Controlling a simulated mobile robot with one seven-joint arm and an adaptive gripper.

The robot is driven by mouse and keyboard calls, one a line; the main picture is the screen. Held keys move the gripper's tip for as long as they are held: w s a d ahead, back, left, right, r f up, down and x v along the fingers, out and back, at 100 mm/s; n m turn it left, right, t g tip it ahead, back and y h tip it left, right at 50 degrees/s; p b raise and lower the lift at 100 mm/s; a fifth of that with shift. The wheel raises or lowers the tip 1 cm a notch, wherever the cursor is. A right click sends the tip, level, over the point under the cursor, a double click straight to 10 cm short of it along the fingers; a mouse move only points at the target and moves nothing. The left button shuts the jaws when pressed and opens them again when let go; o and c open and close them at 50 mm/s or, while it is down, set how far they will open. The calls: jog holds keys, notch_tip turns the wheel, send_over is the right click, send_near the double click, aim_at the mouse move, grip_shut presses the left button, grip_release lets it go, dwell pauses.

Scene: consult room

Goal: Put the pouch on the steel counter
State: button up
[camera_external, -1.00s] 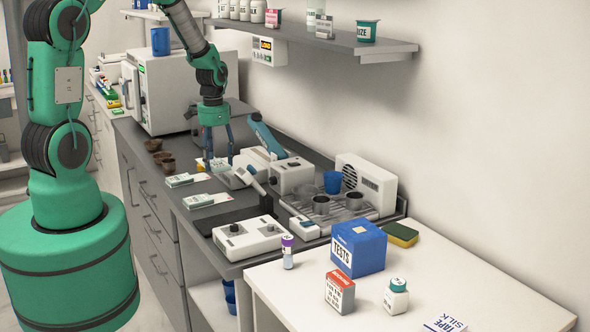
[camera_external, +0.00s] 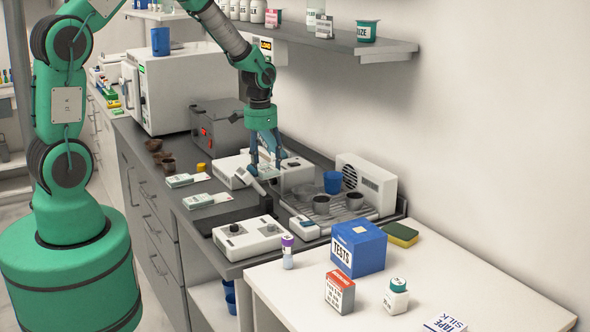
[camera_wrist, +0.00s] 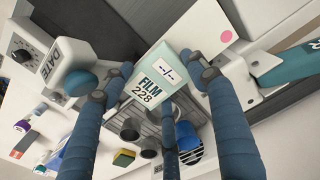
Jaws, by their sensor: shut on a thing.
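The pouch (camera_wrist: 160,72) is pale with teal edges and reads "FILM 228" in the wrist view. My gripper (camera_external: 265,172) is shut on it, with blue fingers on both sides. In the external view the pouch is a small pale shape between the fingertips, mostly hidden. My gripper holds it over the white devices on the dark grey counter (camera_external: 136,138). I cannot tell for sure whether this counter is the steel one. The gap under the pouch is hard to judge.
Two white packets (camera_external: 188,180) lie left of my gripper. A drip tray (camera_external: 345,222) with cups, a vented white box (camera_external: 366,185) and a knobbed device (camera_external: 250,237) crowd the counter's right. A white table (camera_external: 450,280) holds a blue box (camera_external: 358,249). A shelf (camera_external: 350,40) hangs behind.

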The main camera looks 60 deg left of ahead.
jog(key=w+d+b, duration=0.2)
jog(key=d, duration=0.9)
jog(key=w+d+b, duration=0.3)
jog(key=d, duration=0.8)
jog(key=shift+w+d+f, duration=0.15)
jog(key=shift+d+f, duration=0.25)
jog(key=shift+f, duration=0.05)
jog(key=a, duration=0.7)
jog(key=shift+a, duration=0.1)
